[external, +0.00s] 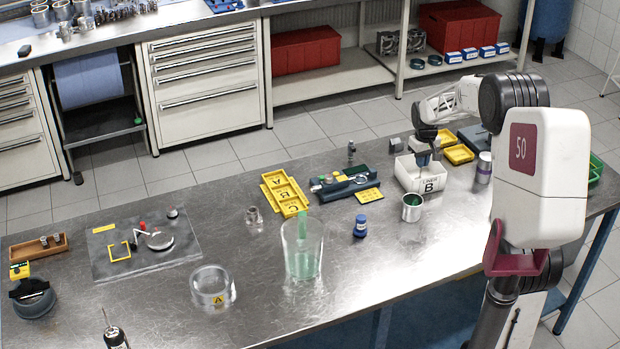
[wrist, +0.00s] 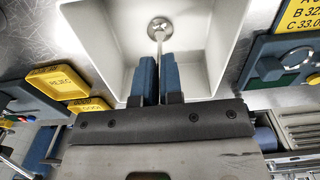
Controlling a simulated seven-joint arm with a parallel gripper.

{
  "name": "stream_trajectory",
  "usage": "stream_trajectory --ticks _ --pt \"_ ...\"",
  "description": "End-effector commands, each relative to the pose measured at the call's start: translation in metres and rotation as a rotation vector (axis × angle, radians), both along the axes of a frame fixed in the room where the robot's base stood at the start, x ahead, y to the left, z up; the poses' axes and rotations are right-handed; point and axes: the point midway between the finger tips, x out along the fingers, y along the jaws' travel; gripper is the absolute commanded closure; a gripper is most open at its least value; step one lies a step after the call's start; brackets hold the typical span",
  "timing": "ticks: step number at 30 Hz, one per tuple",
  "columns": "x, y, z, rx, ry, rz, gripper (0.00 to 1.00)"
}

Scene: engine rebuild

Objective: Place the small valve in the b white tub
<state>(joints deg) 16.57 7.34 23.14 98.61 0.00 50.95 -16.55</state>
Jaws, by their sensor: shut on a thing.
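The white tub marked B (external: 419,176) stands on the metal bench toward the right in the external view. My gripper (external: 424,157) is directly over its opening. In the wrist view the tub's white wall (wrist: 90,30) surrounds the blue fingers of my gripper (wrist: 160,80). The fingers are shut on the thin stem of the small valve (wrist: 158,27). The valve's round metal head lies beyond the fingertips, over or inside the tub. I cannot tell whether the head touches the tub floor.
Yellow trays (external: 458,154) sit just right of the tub, one marked REJECT (wrist: 57,80) in the wrist view. A dark gauge block (external: 346,185) lies left of the tub. A metal cup (external: 412,207) and a blue bottle (external: 360,226) stand in front.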

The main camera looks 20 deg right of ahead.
Motion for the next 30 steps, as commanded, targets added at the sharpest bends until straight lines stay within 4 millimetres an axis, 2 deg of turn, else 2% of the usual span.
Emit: stream_trajectory --ticks 9,10,15,25,30 --pt "0.0001 0.0 -0.0025 0.0 0.0 0.0 1.0" --pt "0.0002 -0.0001 -0.0024 0.0 -0.001 0.0 0.9" --pt "0.0001 0.0 -0.0023 0.0 -0.001 0.0 0.67" --pt "0.0001 0.0 -0.0008 0.0 -0.001 0.0 0.67" --pt "0.0003 -0.0001 0.0073 -0.001 -0.002 0.0 0.67"
